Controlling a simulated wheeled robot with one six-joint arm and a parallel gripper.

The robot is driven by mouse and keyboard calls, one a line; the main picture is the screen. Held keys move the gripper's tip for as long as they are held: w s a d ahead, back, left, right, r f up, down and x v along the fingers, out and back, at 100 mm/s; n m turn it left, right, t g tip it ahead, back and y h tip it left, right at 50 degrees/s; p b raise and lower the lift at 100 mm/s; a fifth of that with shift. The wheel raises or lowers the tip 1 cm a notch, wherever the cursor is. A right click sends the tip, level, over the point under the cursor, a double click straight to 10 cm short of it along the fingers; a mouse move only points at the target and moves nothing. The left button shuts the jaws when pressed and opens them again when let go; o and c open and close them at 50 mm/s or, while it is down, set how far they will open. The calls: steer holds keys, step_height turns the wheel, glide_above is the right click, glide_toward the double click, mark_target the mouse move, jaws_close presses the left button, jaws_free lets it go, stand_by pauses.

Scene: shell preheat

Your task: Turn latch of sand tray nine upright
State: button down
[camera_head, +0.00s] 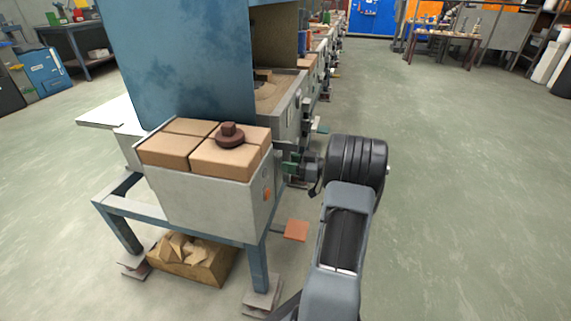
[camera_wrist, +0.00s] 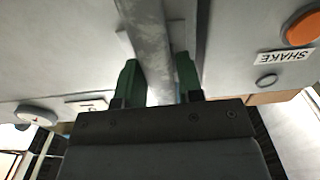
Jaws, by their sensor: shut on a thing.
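A grey metal latch bar (camera_wrist: 147,35) runs down the middle of the wrist view, in front of pale grey panels. My gripper (camera_wrist: 157,78), with green fingers, has one finger on each side of the bar and is shut on it. In the head view my gripper (camera_head: 297,166) is beside the right side of the row of grey boxes, partly hidden by my arm. The latch cannot be made out there. No number nine is readable, so I cannot tell which box is sand tray nine. The latch's full tilt is unclear.
The wrist view shows an orange button (camera_wrist: 302,27), a SHAKE label (camera_wrist: 285,57) and a round dial (camera_wrist: 36,116). In the head view a near grey box (camera_head: 215,207) holds brown blocks, and an orange-red pedal (camera_head: 296,230) sits low beside it. Open floor lies right.

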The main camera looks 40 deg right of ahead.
steer(key=c, duration=0.9)
jaws_free()
steer(key=shift+p+v, duration=1.8)
steer(key=shift+v, duration=5.05)
